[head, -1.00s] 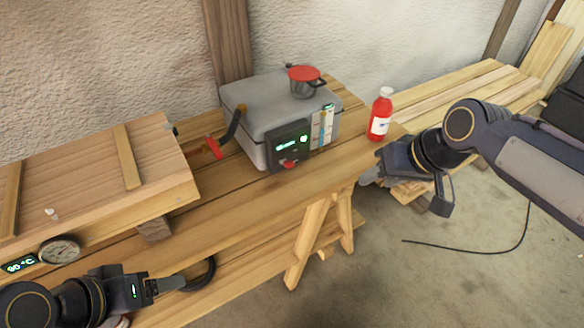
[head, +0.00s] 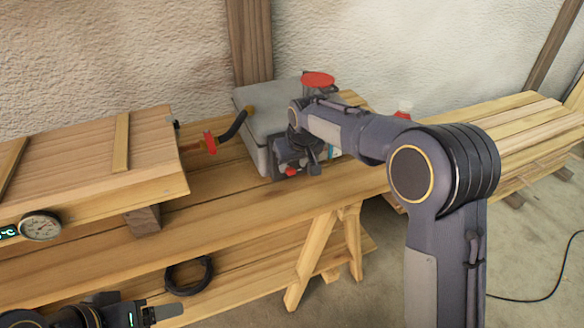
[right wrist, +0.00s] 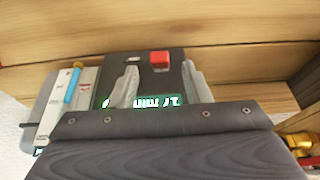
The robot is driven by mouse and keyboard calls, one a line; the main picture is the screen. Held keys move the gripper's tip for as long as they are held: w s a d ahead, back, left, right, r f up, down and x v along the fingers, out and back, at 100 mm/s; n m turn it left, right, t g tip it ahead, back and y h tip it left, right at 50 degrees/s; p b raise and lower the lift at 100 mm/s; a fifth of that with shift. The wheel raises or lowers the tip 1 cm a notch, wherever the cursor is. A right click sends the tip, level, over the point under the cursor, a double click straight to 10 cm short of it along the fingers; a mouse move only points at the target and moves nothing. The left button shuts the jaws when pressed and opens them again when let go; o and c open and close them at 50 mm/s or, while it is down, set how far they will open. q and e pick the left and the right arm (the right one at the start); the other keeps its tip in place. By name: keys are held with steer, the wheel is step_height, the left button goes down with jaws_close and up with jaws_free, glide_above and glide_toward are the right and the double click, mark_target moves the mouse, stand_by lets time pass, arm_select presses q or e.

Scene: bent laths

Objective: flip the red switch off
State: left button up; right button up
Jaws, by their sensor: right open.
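The red switch (head: 291,172) sits low on the dark front panel of the grey box (head: 262,122). In the right wrist view the red switch (right wrist: 160,61) shows clear, near the panel's edge, beside a small white mark. My right gripper (head: 302,160) is at the panel and covers much of it in the head view. In the right wrist view its two fingers (right wrist: 160,86) are apart and empty, with the lit display partly hidden between them; the switch shows just beyond the fingertips. Contact cannot be told. My left gripper (head: 162,312) is low at the left, away from the box.
A hose with a red valve handle (head: 210,142) runs between the box and the wooden chest (head: 90,165). A red-lidded pot (head: 318,80) stands on the box. My right arm mostly hides the bottle (head: 404,108). A black cable coil (head: 188,274) lies on the lower shelf.

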mark_target(289, 171)
steer(key=shift+x, duration=1.35)
